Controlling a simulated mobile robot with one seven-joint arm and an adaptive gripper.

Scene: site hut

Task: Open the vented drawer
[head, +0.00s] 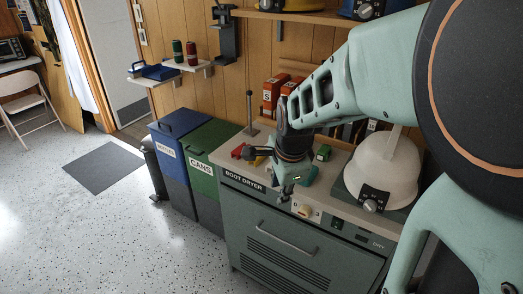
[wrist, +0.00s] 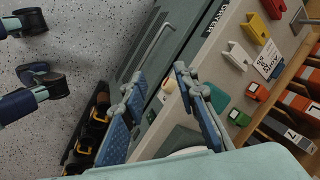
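The vented drawer (head: 262,252) is the grey-green front of the boot dryer (head: 232,182), with rows of slots and a long bar handle (head: 286,240). It looks shut. In the wrist view the drawer front (wrist: 150,72) and its handle (wrist: 154,46) show at the upper middle, beyond my fingers. My gripper (head: 288,188) is above the front edge of the dryer's top, higher than the handle and apart from it. In the wrist view my gripper (wrist: 160,95) has its two blue-padded fingers spread, with nothing held between them.
On the dryer top are a white domed appliance (head: 382,170), a green block (head: 322,153) and a red item (head: 238,151). A green bin marked CANS (head: 203,162) and a blue bin (head: 168,146) stand left of the dryer. The speckled floor (head: 110,235) in front is clear.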

